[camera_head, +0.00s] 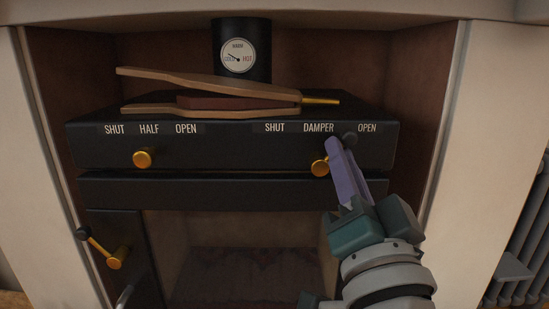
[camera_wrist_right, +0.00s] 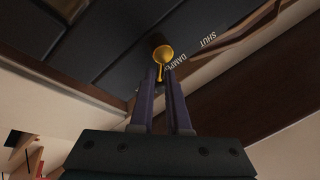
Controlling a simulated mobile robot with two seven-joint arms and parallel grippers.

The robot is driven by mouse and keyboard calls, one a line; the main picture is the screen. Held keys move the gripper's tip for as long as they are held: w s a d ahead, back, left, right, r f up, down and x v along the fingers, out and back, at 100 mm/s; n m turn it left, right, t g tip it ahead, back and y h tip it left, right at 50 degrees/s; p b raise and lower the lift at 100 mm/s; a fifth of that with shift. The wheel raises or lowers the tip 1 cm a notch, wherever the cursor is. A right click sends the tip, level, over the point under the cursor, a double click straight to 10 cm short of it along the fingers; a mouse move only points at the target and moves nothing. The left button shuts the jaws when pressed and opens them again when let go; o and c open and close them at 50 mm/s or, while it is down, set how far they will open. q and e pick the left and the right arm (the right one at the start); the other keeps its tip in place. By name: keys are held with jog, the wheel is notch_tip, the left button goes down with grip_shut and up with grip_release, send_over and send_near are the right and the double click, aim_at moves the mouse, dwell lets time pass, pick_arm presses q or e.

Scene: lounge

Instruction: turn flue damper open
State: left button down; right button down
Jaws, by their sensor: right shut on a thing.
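The flue damper is a brass lever on the black stove front, below the words SHUT, DAMPER and OPEN. Its round brass hub (camera_head: 320,167) is left of my fingers, and its dark end knob (camera_head: 350,139) shows just above them, up and right of the hub, between DAMPER and OPEN. My right gripper (camera_head: 340,150) has its purple fingers shut on the lever. In the right wrist view the brass hub (camera_wrist_right: 162,53) lies just beyond the fingertips (camera_wrist_right: 160,78), and the thin rod runs between them. The fingers hide part of the rod.
A second brass knob (camera_head: 143,158) sits below SHUT, HALF and OPEN at left. A brass door handle (camera_head: 117,257) is lower left. Wooden bellows (camera_head: 220,98) and a dark cylinder with a dial (camera_head: 241,60) stand on top. Pale surround walls flank the recess.

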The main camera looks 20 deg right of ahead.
jog(key=shift+d+r, duration=0.1)
jog(key=shift+r, duration=0.25)
jog(key=c, duration=1.2)
grip_release()
jog(key=o, duration=0.3)
jog(key=shift+f, duration=0.15)
jog(key=shift+s+f, duration=0.1)
jog(key=v, duration=0.9)
jog(key=shift+s+f+p, duration=0.15)
jog(key=shift+s+p, duration=0.2)
jog(key=shift+s, duration=0.05)
